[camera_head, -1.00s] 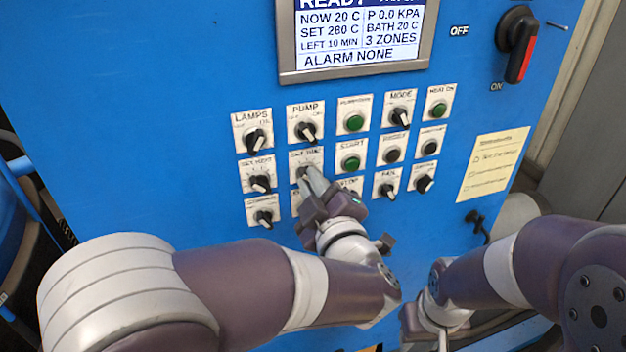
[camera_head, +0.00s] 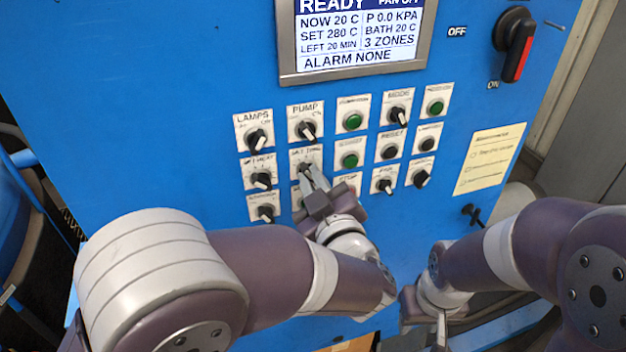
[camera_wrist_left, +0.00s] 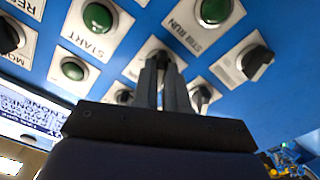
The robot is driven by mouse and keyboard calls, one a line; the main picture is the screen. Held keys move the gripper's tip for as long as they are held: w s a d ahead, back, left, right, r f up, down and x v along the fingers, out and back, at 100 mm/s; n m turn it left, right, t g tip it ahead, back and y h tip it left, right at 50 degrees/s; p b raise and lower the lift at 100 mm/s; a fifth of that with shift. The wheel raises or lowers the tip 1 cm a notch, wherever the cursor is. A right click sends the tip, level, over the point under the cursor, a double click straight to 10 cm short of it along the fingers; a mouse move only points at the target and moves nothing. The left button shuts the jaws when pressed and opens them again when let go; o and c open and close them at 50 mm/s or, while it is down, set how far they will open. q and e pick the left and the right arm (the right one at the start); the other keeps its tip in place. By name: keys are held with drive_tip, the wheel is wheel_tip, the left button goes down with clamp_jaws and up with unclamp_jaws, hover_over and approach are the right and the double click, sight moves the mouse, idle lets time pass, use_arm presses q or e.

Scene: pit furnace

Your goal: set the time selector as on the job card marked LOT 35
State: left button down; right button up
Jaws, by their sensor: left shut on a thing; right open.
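The time selector (camera_head: 304,167) is a dark knob on a white plate labelled like "SET TIME", in the middle row of the blue panel. My left gripper (camera_head: 312,180) is shut on this knob and covers most of it. In the left wrist view the two fingers (camera_wrist_left: 164,82) close on the dark knob (camera_wrist_left: 160,57). The display (camera_head: 360,37) reads "SET 280 C", "LEFT 20 MIN", "ALARM NONE". My right gripper (camera_head: 440,318) is open and empty, low in front of the panel. No card marked LOT 35 can be read.
Other knobs and green buttons surround the selector, including PUMP (camera_head: 306,129), LAMPS (camera_head: 256,139) and a green button (camera_head: 349,160). A yellow note (camera_head: 490,160) is on the panel's right. A red-and-black main switch (camera_head: 515,45) sits at upper right.

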use_arm(q)
drive_tip(key=shift+f, duration=0.25)
drive_tip(key=c, duration=1.2)
unclamp_jaws()
drive_tip(key=shift+o, duration=0.2)
drive_tip(key=shift+w, duration=0.1)
drive_tip(key=b+v, duration=0.4)
drive_tip(key=v, duration=0.8)
drive_tip(key=shift+s+b, duration=0.35)
